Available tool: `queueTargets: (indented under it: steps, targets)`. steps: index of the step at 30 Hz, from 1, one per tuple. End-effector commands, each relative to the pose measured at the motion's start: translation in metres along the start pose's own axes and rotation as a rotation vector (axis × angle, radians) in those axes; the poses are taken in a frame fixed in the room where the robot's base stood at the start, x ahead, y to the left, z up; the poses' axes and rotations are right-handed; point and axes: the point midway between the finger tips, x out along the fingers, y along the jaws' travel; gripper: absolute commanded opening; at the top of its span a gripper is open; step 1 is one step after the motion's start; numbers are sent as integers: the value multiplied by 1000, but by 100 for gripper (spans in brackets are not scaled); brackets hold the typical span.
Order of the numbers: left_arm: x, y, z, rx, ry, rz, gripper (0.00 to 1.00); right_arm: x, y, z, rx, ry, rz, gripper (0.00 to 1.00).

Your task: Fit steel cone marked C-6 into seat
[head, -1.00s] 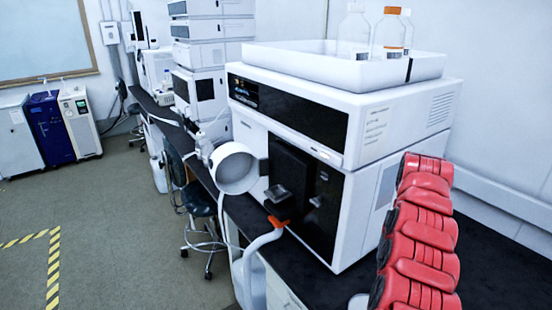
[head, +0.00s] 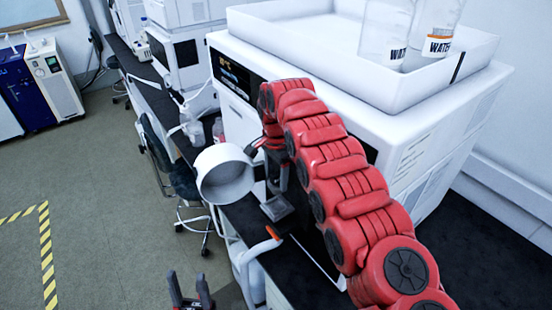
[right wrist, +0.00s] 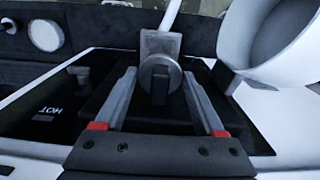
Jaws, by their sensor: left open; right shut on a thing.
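My right gripper (head: 275,183) points down in front of the white instrument's dark front panel, near a small grey ledge (head: 277,208). In the right wrist view its fingers (right wrist: 159,76) are shut on a round, grey metal piece (right wrist: 160,70), seemingly the steel cone. No C-6 mark is readable. A square grey block (right wrist: 160,42) shows just beyond the piece; I cannot tell whether they touch. I cannot make out the seat for certain. My left gripper (head: 190,285) is open and empty at the bottom of the head view.
A white round hood (head: 225,188) hangs just left of my right gripper. A white tray (head: 290,50) with bottles (head: 387,35) sits atop the instrument. An orange-tipped white tube (head: 258,250) is below the ledge. A panel marked HOT (right wrist: 50,112) lies left in the wrist view.

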Motion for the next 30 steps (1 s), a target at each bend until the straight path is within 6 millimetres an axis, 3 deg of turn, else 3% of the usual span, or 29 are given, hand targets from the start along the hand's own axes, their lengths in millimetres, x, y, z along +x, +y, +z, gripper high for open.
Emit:
queueTargets:
  steps: [8,18,21,30]
  targets:
    - [3,0,-1,0,0,0,50,7,0,1,11,0,-1,3]
    - [12,-1,-2,0,0,0,50,36,0,1,10,0,1,3]
    - [-3,0,0,0,0,0,50,51,0,1,10,1,-1,3]
    - [-14,1,2,0,0,0,50,67,-1,1,10,1,-2,3]
